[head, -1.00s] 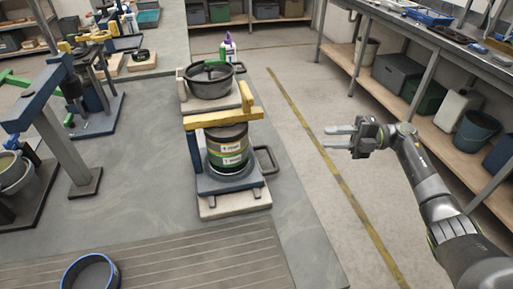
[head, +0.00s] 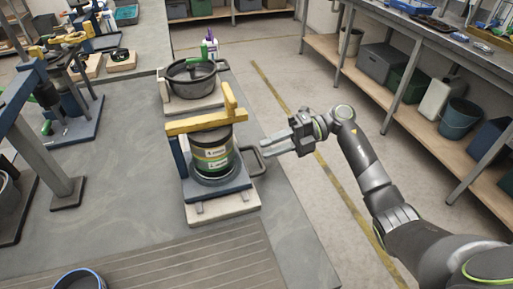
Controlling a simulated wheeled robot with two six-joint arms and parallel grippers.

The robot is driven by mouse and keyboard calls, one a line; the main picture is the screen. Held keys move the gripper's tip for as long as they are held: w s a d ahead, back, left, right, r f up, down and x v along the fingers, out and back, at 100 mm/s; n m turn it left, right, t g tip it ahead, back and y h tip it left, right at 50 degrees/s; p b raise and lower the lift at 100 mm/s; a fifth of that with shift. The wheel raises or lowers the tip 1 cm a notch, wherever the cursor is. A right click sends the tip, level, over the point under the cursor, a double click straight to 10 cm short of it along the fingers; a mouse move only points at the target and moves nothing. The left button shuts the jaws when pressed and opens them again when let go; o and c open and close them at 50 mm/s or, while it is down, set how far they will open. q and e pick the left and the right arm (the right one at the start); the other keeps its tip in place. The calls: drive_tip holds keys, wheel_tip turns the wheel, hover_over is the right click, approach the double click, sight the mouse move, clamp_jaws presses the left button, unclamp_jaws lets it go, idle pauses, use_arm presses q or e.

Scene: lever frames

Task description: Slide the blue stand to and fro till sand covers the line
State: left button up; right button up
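The blue stand (head: 219,186) sits on a pale base plate (head: 222,208) on the grey bench. A yellow arm (head: 203,122) crosses the container's top, so the inside is hidden. I cannot make out sand or a line. A dark loop handle (head: 256,167) sticks out at the stand's right side. My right gripper (head: 266,147) is open, its two fingers pointing left, with the tips close to the handle. I cannot tell whether they touch. My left gripper is not in view.
A black pan (head: 190,80) on a pale block stands behind the stand. A slatted area (head: 190,268) and a blue-rimmed bowl (head: 80,281) lie in front. Blue-grey frames (head: 40,140) stand at left. A shelf bench (head: 420,110) lines the right, beyond open floor.

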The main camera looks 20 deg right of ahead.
sight(256, 150)
drive_tip(key=shift+p+x, duration=0.3)
drive_tip(key=shift+x, duration=1.85)
drive_tip(key=shift+c, duration=0.2)
clamp_jaws()
